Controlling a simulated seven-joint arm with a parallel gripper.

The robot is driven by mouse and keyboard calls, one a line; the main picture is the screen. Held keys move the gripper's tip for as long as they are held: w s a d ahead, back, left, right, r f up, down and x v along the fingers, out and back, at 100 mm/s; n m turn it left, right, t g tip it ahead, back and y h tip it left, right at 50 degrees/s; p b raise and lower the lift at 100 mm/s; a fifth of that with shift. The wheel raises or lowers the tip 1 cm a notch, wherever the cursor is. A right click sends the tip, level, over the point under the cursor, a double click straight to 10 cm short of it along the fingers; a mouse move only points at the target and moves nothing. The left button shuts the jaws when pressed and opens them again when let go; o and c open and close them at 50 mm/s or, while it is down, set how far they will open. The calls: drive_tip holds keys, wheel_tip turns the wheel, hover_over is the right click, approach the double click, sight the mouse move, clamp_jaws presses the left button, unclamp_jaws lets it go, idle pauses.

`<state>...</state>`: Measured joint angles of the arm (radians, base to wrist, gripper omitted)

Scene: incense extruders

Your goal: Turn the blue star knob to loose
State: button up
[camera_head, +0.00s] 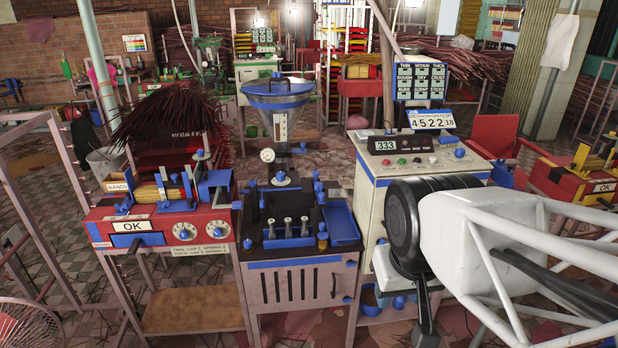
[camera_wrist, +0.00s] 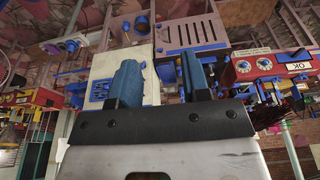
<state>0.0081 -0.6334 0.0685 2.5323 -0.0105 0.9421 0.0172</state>
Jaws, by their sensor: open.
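Several blue knobs are in view, and I cannot tell which is the star knob. In the head view, one blue knob (camera_head: 351,264) is on the front right of the grey cabinet and another (camera_head: 459,153) is on the white control cabinet.
The grey cabinet (camera_head: 300,283) holds a dark tray with upright cylinders. A red machine (camera_head: 160,225) with dials stands left of it. The white control cabinet (camera_head: 408,163) stands right, partly behind my arm. A hopper (camera_head: 278,100) rises behind. Little free room shows between machines.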

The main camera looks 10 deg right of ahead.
drive_tip(key=shift+o, duration=1.4)
drive_tip(key=shift+w+r, duration=0.25)
drive_tip(key=shift+w, duration=0.15)
drive_tip(key=w+r+m+g, duration=0.15)
drive_tip(key=w+m, duration=0.25)
drive_tip(key=w, duration=1.3)
drive_tip(key=w+r+m, duration=0.3)
drive_tip(key=w, duration=1.4)
drive_tip(key=w+f+m, duration=0.2)
drive_tip(key=w+f, duration=0.3)
drive_tip(key=w, duration=0.5)
drive_tip(key=w+a+f+m, duration=0.1)
drive_tip(key=w+f+m, duration=0.2)
drive_tip(key=w+f, duration=0.3)
drive_tip(key=w+f+m+g, duration=0.1)
drive_tip(key=w+f, duration=0.5)
drive_tip(key=w, duration=0.9)
drive_tip(key=shift+w+a+m, duration=0.3)
drive_tip(key=shift+w+m, duration=0.1)
drive_tip(key=shift+m, duration=0.4)
drive_tip(key=shift+w+f, duration=0.4)
drive_tip(key=shift+f, duration=0.15)
